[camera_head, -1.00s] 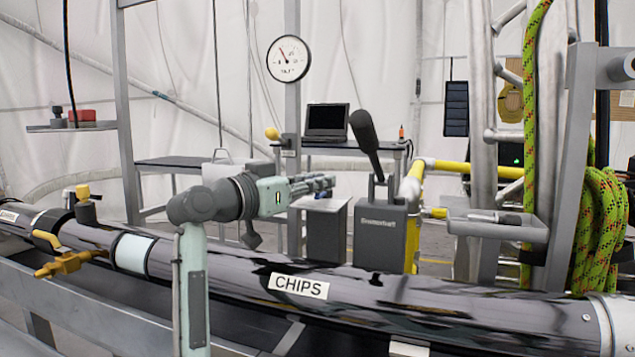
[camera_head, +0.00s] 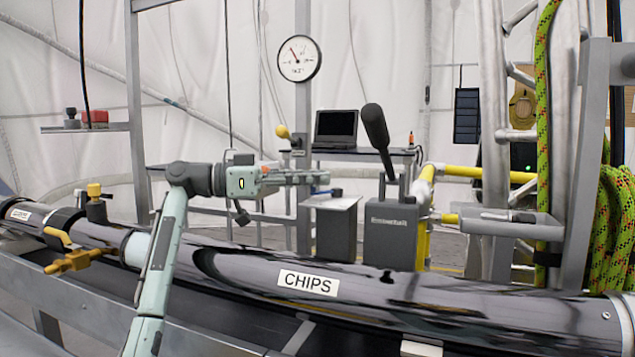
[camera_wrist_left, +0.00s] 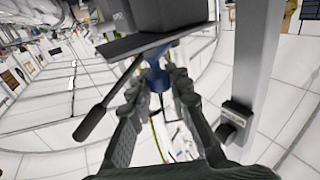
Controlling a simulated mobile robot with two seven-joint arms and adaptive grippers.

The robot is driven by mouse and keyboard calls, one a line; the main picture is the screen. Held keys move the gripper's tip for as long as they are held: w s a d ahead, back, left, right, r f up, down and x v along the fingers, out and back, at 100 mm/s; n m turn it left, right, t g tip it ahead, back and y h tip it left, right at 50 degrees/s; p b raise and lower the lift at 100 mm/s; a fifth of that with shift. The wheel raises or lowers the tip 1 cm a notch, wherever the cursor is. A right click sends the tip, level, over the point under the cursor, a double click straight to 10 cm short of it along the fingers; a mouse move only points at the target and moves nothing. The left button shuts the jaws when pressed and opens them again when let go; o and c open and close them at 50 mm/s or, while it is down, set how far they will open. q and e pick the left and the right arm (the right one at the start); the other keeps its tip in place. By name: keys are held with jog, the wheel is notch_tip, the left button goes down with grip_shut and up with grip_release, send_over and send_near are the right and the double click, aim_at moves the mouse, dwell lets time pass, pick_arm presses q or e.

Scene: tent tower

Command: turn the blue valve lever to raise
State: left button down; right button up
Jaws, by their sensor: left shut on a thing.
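The blue valve lever (camera_wrist_left: 157,78) shows in the left wrist view between the two fingers of my left gripper (camera_wrist_left: 158,88), below a grey box-like body. In the head view a small blue piece of the lever (camera_head: 331,191) shows just beyond the fingertips of my left gripper (camera_head: 318,178). The gripper points right and is shut on the lever. The fingers and the grey shelf box hide most of the lever in the head view. My right gripper is in neither view.
A dark pipe labelled CHIPS (camera_head: 400,295) crosses the front. A grey box with a black lever (camera_head: 375,135) stands right of the gripper. A round gauge (camera_head: 299,58) hangs on the post behind. A yellow-knobbed lever (camera_head: 283,132) sits below it.

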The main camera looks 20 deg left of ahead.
pick_arm(q)
jog(key=shift+w+a+m+g+h, duration=0.15)
jog(key=shift+m+g+h, duration=0.1)
jog(key=shift+m+g, duration=0.25)
jog(key=shift+w+a+m+g+h, duration=0.15)
jog(key=shift+m+g+h, duration=0.15)
jog(key=shift+g, duration=0.4)
jog(key=c, duration=1.4)
grip_release()
jog(key=v, duration=1.2)
